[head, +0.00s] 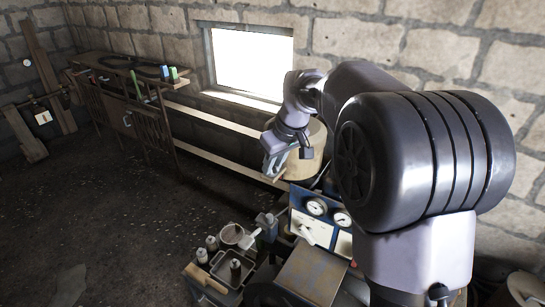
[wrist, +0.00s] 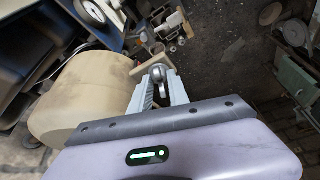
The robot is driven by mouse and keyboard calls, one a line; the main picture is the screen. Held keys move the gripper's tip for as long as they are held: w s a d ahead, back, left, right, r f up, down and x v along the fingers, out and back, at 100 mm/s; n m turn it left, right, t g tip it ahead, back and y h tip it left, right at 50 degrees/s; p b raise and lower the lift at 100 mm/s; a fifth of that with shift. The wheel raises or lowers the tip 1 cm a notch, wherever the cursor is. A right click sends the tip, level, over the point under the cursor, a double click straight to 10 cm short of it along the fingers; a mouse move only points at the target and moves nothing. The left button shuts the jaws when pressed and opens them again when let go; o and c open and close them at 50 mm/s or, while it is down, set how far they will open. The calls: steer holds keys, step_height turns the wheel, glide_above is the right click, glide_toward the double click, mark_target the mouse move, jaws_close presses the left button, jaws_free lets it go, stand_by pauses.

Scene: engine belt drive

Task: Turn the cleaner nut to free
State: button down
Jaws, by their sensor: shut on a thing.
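The cleaner nut (wrist: 159,71) looks like a small grey metal piece in the wrist view, between the fingertips of my gripper (wrist: 160,84). The two grey fingers are shut on it from both sides, and they hide part of it. A large cream drum (wrist: 85,98), which seems to be the cleaner, lies just left of the fingers. In the head view my gripper (head: 275,168) points down beside the left side of the cream drum (head: 309,158); the nut is too small and hidden to make out there.
A blue panel with round gauges (head: 317,207) stands below the drum. The dark floor at left is clear.

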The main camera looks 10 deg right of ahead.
steer(key=shift+w+d+n+g+y+p, duration=0.1)
steer(key=shift+n+g+y+p, duration=0.45)
steer(key=shift+n+p, duration=1.1)
steer(key=shift+n+b, duration=0.35)
steer(key=shift+n, duration=0.1)
steer(key=c, duration=1.3)
jaws_free()
